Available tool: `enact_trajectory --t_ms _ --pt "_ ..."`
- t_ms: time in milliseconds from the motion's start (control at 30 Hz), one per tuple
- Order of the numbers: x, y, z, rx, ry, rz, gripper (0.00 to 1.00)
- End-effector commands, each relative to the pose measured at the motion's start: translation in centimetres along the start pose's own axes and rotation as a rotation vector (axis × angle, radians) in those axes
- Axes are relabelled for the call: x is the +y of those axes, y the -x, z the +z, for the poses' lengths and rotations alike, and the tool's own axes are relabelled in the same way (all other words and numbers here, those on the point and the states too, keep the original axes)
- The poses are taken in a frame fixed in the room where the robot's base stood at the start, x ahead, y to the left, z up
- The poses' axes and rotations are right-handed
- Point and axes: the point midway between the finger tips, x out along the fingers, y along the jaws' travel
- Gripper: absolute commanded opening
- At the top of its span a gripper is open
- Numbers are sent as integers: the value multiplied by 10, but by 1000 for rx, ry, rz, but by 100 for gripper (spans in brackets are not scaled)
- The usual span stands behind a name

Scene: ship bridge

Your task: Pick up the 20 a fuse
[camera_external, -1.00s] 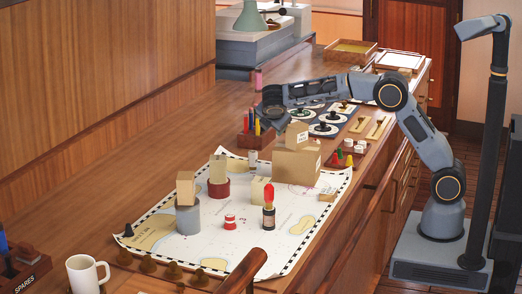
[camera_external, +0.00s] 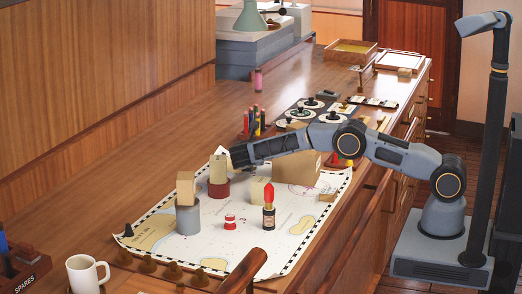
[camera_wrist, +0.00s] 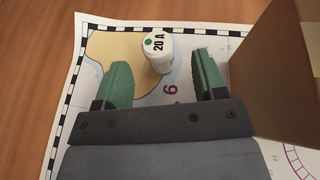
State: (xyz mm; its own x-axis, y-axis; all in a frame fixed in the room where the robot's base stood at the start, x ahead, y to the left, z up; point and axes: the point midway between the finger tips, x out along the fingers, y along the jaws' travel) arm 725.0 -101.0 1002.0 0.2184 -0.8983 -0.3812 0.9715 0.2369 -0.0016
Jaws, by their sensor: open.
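The 20 A fuse (camera_wrist: 159,52) is a small white cylinder with a green dot and "20 A" on it. It stands on the chart (camera_wrist: 86,58) near its checkered edge, over a tan patch. My gripper (camera_wrist: 157,72) is open, its two green fingers on either side of the line to the fuse, which is around or just beyond the fingertips. I see no contact. In the external view my gripper (camera_external: 238,157) is low over the far part of the chart, and the fuse is hidden behind my arm.
A cardboard box (camera_wrist: 280,70) stands close to the right finger. Bare wood lies left of the chart.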

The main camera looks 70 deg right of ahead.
Motion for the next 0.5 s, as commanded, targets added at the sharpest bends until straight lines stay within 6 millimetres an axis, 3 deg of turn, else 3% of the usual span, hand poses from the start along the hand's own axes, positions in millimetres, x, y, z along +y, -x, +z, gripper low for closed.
enact_trajectory --t_ms 233,500 --pt "1 -33 4 1 -1 -1 64" --pt "0 -43 3 1 -2 0 64"
